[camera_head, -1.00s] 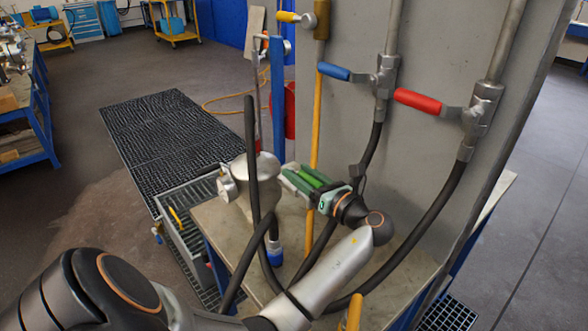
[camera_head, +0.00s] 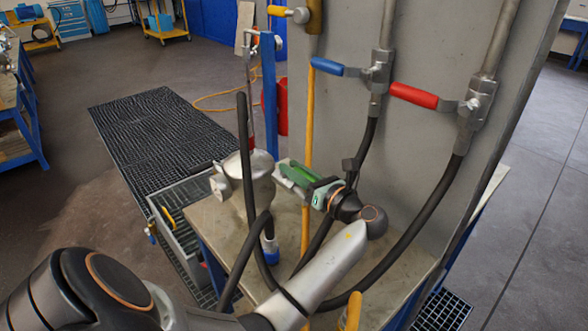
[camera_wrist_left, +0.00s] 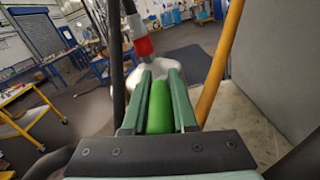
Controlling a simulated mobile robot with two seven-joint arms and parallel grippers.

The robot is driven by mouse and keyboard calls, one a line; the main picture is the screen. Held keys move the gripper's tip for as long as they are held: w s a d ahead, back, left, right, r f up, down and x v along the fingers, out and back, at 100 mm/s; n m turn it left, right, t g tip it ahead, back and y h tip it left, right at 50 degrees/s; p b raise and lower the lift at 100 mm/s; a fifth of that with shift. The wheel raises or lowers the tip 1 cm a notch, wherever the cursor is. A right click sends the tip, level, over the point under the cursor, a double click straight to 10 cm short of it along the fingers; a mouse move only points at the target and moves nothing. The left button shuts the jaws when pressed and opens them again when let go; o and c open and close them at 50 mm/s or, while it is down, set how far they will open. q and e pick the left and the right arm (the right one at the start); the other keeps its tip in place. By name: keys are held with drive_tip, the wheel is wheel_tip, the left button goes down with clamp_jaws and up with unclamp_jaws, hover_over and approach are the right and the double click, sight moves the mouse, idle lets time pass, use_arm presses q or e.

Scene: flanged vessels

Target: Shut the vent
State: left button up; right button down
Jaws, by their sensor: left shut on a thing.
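A small grey metal vessel (camera_head: 262,180) stands above the bench, and its top also shows in the wrist view (camera_wrist_left: 165,66). A bright green handle (camera_wrist_left: 159,108) lies between the fingers of my left gripper (camera_wrist_left: 158,100), pointing toward the vessel. In the head view my left gripper (camera_head: 293,174) is at the right side of the vessel, shut on the green handle (camera_head: 301,176). The handle's joint with the vessel is hidden by the fingers. I cannot tell the vent's position. My right gripper is not in view.
Blue (camera_head: 328,66), red (camera_head: 414,95) and yellow (camera_head: 279,11) valve handles are on the grey panel (camera_head: 420,160). Black hoses loop close around my left arm. A yellow pipe (camera_head: 309,120) runs upright just behind the gripper. Floor grating (camera_head: 155,130) lies to the left.

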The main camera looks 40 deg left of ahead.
use_arm(q)
clamp_jaws()
idle(0.7)
idle(0.4)
